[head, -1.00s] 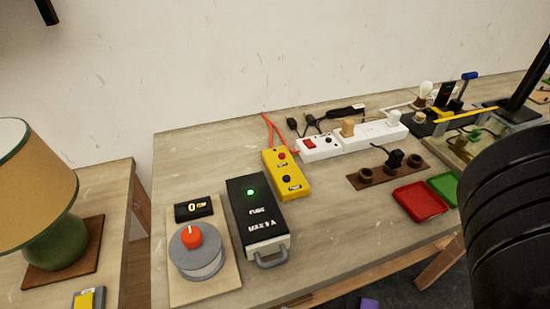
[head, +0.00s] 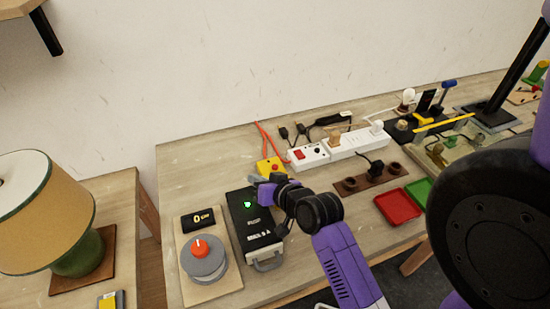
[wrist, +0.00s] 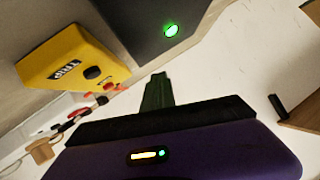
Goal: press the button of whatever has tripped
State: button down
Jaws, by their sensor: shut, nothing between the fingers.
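A yellow box (head: 266,163) with a red button stands on the table behind my gripper, which hides most of it in the head view. In the wrist view the yellow box (wrist: 62,58) shows a black button and a label reading TRIP. A black fuse box (head: 240,212), marked FUSE in the head view, has a lit green lamp; it also shows at the top of the wrist view (wrist: 140,25). My gripper (head: 254,180) is shut and empty, above the gap between the fuse box and the yellow box. I cannot tell whether it touches either.
A white power strip (head: 355,143) with a red switch lies behind. A brown socket board (head: 351,185) and red tray (head: 397,207) are rightward. A lamp (head: 45,215) stands left.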

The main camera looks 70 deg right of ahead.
jog(key=d+r+g+y+p, duration=0.1)
jog(key=d+r+y+p, duration=0.15)
jog(key=d, duration=0.35)
notch_tip(320, 180, up, 5)
jog(key=g+y+p, duration=0.1)
jog(key=y+p, duration=0.1)
send_over(278, 168)
jog(key=shift+m, duration=0.4)
jog(key=shift+f+b, duration=0.1)
jog(key=shift+b, duration=0.2)
notch_tip(278, 168, down, 7)
jog(key=b, duration=0.6)
jog(key=shift+a+f, duration=0.1)
jog(key=shift+f, duration=0.05)
jog(key=shift+f+b, duration=0.45)
jog(key=shift+f, duration=0.25)
jog(key=shift+f, duration=0.15)
jog(key=shift+f, duration=0.25)
